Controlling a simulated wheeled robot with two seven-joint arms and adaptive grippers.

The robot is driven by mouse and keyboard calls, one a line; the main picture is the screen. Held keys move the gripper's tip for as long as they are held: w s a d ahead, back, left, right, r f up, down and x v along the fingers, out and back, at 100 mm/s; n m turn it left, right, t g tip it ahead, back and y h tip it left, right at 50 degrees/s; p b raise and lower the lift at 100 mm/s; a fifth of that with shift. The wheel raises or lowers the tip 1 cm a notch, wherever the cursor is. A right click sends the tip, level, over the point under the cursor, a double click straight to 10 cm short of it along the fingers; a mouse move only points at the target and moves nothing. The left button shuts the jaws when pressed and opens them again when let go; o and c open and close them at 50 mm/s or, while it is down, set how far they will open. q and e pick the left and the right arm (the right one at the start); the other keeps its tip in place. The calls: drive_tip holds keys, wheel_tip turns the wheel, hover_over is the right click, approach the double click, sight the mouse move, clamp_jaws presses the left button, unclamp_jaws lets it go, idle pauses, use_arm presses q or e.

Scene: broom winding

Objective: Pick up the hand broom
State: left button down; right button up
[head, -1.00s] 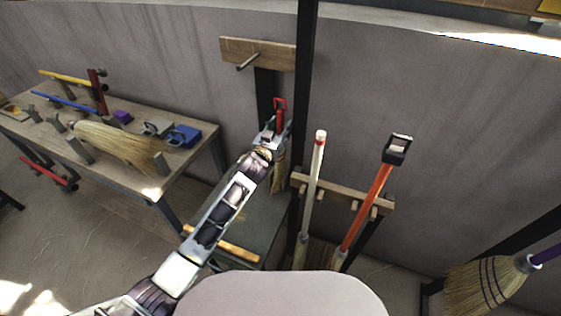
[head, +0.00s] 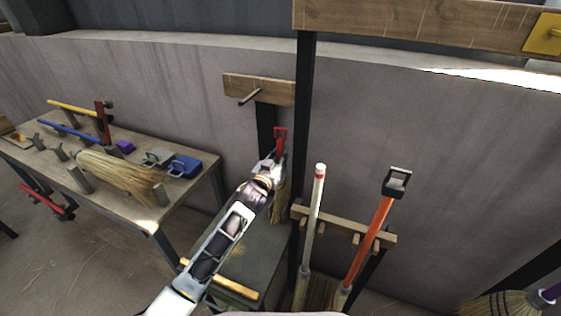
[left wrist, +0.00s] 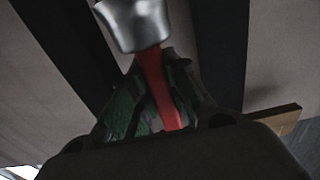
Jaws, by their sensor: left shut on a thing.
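The hand broom has a red handle (head: 280,142) and straw bristles (head: 280,203). It is upright beside the dark post, below the wooden peg board (head: 259,89). My left gripper (head: 272,165) is shut on the red handle. In the left wrist view the red handle (left wrist: 157,88) runs between the fingers of my left gripper (left wrist: 160,105), with a silver metal collar (left wrist: 137,24) just beyond them. Part of the broom is hidden behind my gripper. My right gripper is not in view.
A workbench (head: 150,215) with a straw bundle (head: 120,173) and a blue box (head: 184,166) stands at left. A rack (head: 345,222) right of the post holds a white-handled broom (head: 314,218) and an orange-handled one (head: 368,240). Another broom (head: 505,303) is at lower right.

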sight(280, 138)
use_arm(q)
wheel_tip(280, 138, up, 8)
drive_tip(key=shift+f, duration=0.15)
wheel_tip(280, 138, up, 7)
drive_tip(key=shift+r, duration=0.95)
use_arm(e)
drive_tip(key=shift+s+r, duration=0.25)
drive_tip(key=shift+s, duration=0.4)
